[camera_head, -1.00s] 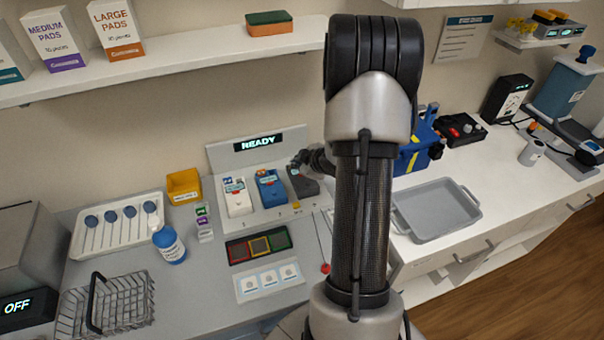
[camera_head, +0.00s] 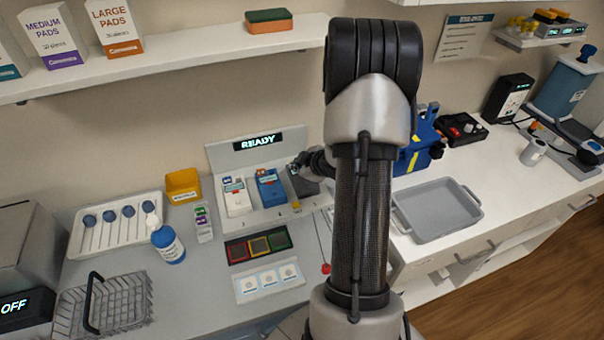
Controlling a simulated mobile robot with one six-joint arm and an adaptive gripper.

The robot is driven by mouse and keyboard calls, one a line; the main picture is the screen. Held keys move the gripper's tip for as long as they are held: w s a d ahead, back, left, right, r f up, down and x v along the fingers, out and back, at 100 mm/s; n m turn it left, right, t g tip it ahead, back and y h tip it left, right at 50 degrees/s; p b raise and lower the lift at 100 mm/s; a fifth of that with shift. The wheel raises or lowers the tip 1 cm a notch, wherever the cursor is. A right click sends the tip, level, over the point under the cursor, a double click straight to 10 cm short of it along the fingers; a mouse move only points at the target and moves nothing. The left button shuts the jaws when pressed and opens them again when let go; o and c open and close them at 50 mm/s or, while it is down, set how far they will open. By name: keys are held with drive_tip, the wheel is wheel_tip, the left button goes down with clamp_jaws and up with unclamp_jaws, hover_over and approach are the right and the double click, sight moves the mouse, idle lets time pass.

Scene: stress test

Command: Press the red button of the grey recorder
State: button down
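The grey recorder (camera_head: 306,187) is the rightmost of three small devices standing in a row on a pale stand under a lit READY sign. A white recorder (camera_head: 237,198) and a blue recorder (camera_head: 271,189) stand to its left. My gripper (camera_head: 295,170) is at the top of the grey recorder, over its upper left part, and covers some of it. I cannot tell whether it touches the recorder. The fingers are too small and dark to tell open from shut. The red button is not visible; the gripper may hide it.
My arm (camera_head: 359,220) blocks the counter right of the stand. A panel of coloured squares (camera_head: 259,246) and a white three-knob panel (camera_head: 269,281) lie in front.

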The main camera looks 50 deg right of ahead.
drive_tip(key=shift+f, duration=0.35)
drive_tip(key=shift+r, duration=0.1)
idle(0.4)
drive_tip(key=shift+r+p, duration=0.65)
drive_tip(key=shift+r, duration=0.2)
wheel_tip(320, 180, up, 5)
drive_tip(key=p, duration=0.4)
drive_tip(key=shift+p, duration=0.3)
idle(0.4)
